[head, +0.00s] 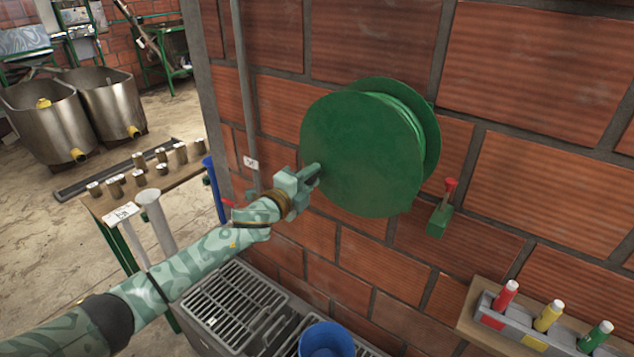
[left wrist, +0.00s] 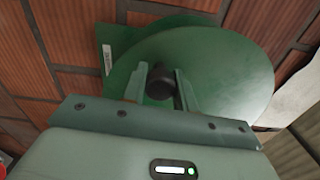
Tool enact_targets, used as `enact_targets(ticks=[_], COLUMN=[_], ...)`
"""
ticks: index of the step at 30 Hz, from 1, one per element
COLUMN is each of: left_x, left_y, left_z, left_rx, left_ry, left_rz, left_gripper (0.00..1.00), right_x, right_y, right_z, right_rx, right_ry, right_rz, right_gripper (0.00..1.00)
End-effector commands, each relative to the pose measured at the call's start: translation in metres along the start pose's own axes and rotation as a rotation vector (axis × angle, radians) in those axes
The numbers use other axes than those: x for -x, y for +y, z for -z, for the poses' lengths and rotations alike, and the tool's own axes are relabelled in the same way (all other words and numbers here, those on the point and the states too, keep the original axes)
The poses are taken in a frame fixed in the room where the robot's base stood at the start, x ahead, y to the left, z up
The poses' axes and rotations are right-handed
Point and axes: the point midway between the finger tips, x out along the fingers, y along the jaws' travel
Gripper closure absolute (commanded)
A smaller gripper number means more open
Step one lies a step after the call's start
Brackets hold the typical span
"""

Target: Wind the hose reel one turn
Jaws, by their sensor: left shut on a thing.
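The green hose reel (head: 365,150) is mounted on the brick wall, with its round front disc facing out and green hose wound behind it. My left gripper (head: 312,174) is at the lower left part of the disc, shut on the crank knob. In the left wrist view the dark crank knob (left wrist: 160,82) sits between the two fingers (left wrist: 161,88), with the reel disc (left wrist: 225,85) behind it. In the head view the fingers mostly hide the knob. My right gripper is not in view.
A green box with a red lever (head: 440,217) is on the wall right of the reel. A shelf holds red, yellow and green bottles (head: 548,315). Below are a metal grate (head: 235,305) and a blue bucket (head: 326,340). A table with several cups (head: 140,178) stands left.

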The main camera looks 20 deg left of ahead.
Motion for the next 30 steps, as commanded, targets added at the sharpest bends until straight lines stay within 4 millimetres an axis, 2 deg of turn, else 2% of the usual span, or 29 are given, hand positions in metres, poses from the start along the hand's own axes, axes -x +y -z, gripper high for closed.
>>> enact_targets(ticks=[6,15,30], left_x=[0.0,0.0,0.0], left_y=[-0.022,-0.045,-0.061], left_z=[-0.013,-0.022,-0.024], left_rx=[-0.204,-0.436,-0.599], left_ry=[-0.002,-0.001,0.0], left_rz=[-0.001,-0.001,0.0], left_gripper=[1.0,1.0,1.0], right_x=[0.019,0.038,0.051], right_y=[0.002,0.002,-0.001], right_z=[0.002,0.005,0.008], right_rx=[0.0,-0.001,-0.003], right_ry=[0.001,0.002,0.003], right_rz=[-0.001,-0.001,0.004], right_gripper=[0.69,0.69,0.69])
